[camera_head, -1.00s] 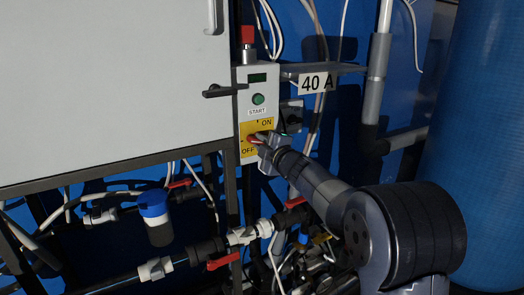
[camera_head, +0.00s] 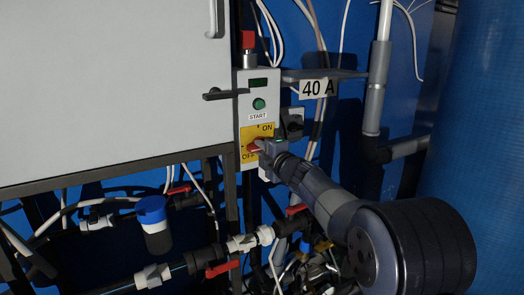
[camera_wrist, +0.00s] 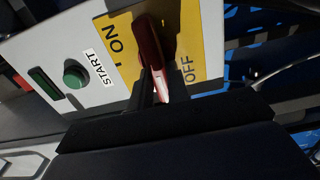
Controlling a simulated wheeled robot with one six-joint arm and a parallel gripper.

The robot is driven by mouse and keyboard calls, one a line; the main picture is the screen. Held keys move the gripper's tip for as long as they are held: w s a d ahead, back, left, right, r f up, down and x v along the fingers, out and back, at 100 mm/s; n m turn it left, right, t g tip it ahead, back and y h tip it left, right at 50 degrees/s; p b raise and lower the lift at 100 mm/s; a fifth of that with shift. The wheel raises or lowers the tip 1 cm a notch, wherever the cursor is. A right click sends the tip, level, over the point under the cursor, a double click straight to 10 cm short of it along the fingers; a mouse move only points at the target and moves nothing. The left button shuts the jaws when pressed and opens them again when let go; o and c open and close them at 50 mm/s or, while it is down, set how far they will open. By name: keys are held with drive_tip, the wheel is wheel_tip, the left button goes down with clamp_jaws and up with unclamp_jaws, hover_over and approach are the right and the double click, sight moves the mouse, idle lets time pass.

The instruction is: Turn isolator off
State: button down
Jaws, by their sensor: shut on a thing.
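The isolator is a red handle (camera_head: 255,148) on a yellow plate (camera_head: 264,134) at the bottom of a grey control box. In the wrist view the dark red handle (camera_wrist: 152,42) stands between the ON and OFF labels, in line with neither. My gripper (camera_head: 266,149) reaches in from the lower right and is shut on the handle. In the wrist view my gripper's fingers (camera_wrist: 155,88) close around the handle's near end and partly hide it.
A green START button (camera_head: 259,104) and a red-topped knob (camera_head: 248,41) are above the isolator. A black rotary switch (camera_head: 293,123) is close on the right, under the 40 A shelf (camera_head: 318,75). Pipes with red-levered valves (camera_head: 221,268) lie below. A blue tank (camera_head: 485,120) stands right.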

drive_tip(key=shift+f, duration=0.1)
drive_tip(key=c, duration=1.4)
unclamp_jaws()
drive_tip(key=shift+o, duration=0.2)
drive_tip(key=shift+s, duration=0.1)
drive_tip(key=b+v, duration=0.1)
drive_tip(key=v, duration=0.9)
drive_tip(key=shift+s+d, duration=0.25)
drive_tip(key=p+x, duration=0.1)
drive_tip(key=x, duration=1)
drive_tip(key=shift+s, duration=0.1)
